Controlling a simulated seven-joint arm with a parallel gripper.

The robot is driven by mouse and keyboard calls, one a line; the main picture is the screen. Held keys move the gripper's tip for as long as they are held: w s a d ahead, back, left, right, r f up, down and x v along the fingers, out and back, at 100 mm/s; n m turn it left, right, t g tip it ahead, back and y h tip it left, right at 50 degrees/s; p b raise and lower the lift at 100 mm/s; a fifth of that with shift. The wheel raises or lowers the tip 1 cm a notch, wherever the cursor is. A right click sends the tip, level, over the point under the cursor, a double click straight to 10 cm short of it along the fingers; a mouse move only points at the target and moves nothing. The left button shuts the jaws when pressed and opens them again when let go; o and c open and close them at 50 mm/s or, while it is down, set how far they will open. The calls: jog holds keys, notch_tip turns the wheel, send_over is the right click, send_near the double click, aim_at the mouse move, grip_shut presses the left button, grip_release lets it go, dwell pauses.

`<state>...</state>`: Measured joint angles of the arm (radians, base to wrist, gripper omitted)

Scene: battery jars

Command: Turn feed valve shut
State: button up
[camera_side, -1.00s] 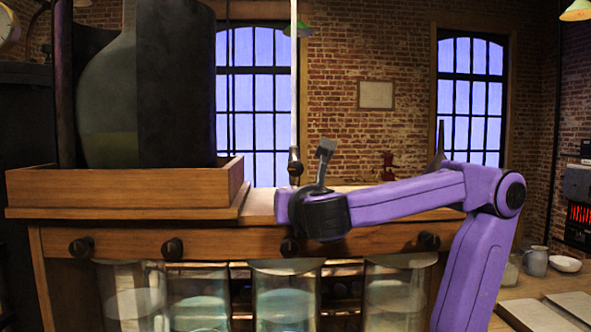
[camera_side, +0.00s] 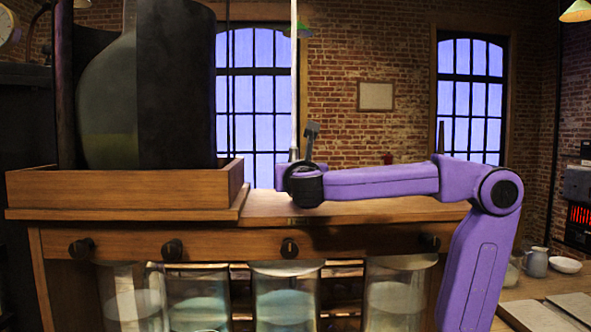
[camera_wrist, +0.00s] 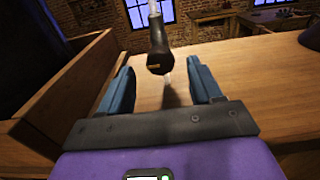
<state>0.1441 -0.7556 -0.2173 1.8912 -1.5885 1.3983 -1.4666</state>
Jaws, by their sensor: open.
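A dark valve, which I take as the feed valve, hangs at the lower end of a thin pale pipe above the bench. In the wrist view its black handle (camera_wrist: 157,50) points down toward me, with a small yellow mark near its end. My gripper (camera_wrist: 160,75) is open, one blue-grey finger on each side of the handle in the picture. I see no contact, and how deep the handle sits between the fingers is unclear. In the side view my wrist hides my fingers and most of the valve; a dark bit of the valve (camera_side: 294,154) shows above it.
The wooden bench top (camera_side: 350,208) is bare under the wrist. A wooden tray (camera_side: 120,187) with a large dark vessel (camera_side: 110,90) stands left. Dark knobs (camera_side: 172,250) line the bench front above several glass jars (camera_side: 284,298).

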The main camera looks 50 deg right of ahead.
jog(key=shift+x, duration=2.7)
jog(key=shift+c, duration=0.3)
jog(key=c, duration=1)
